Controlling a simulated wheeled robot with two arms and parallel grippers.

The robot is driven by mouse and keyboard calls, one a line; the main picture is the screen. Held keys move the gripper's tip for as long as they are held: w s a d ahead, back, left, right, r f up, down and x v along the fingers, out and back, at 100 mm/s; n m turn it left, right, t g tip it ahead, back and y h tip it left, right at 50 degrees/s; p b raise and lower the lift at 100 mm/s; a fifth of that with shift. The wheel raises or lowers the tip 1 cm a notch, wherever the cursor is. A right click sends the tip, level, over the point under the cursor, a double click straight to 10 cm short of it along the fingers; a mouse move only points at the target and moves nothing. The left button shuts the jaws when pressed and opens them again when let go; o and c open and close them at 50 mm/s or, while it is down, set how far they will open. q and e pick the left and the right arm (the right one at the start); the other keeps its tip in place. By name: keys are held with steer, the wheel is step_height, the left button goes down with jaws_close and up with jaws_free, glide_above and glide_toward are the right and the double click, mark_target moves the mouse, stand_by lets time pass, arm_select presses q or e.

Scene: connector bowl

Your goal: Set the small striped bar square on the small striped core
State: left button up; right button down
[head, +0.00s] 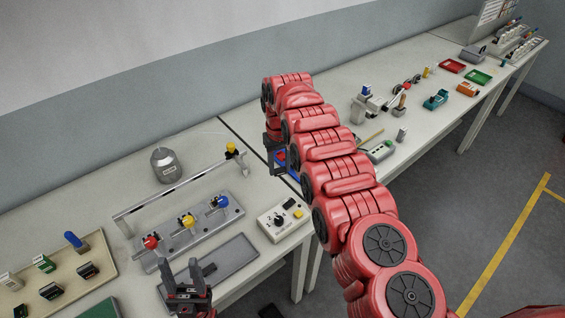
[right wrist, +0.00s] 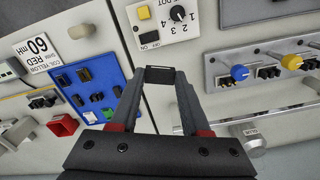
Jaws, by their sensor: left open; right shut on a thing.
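My right gripper (right wrist: 162,78) is shut on a small dark block (right wrist: 160,97), seen between its fingers in the right wrist view; I take it for the bar, but no stripes can be made out. Below and left of it, a blue tray (right wrist: 113,122) holds several small dark and green parts, among them a black part (right wrist: 84,75). I cannot tell which part is the striped core. In the head view my right gripper (head: 276,160) is partly behind my red arm, by the blue tray (head: 293,174). My left gripper (head: 188,272) is open and empty near the grey tray.
A white switch box (head: 284,220) stands beside the blue tray. A grey plate with red, yellow and blue knobs (head: 187,222) and an empty grey tray (head: 228,256) lie left of it. A metal canister (head: 165,165) stands behind. A label card (right wrist: 38,48) lies near the blue tray.

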steer(key=shift+w+a, duration=0.1)
steer(key=shift+a, duration=0.15)
steer(key=shift+s+a+f+p, duration=0.15)
steer(key=shift+a+p, duration=0.1)
steer(key=shift+a, duration=0.15)
steer(key=shift+s+a+f+p, duration=0.1)
steer(key=shift+a+p, duration=0.1)
steer(key=shift+a, duration=0.15)
steer(key=shift+s+a+n, duration=0.1)
steer(key=shift+a+n, duration=0.15)
steer(key=shift+n, duration=0.05)
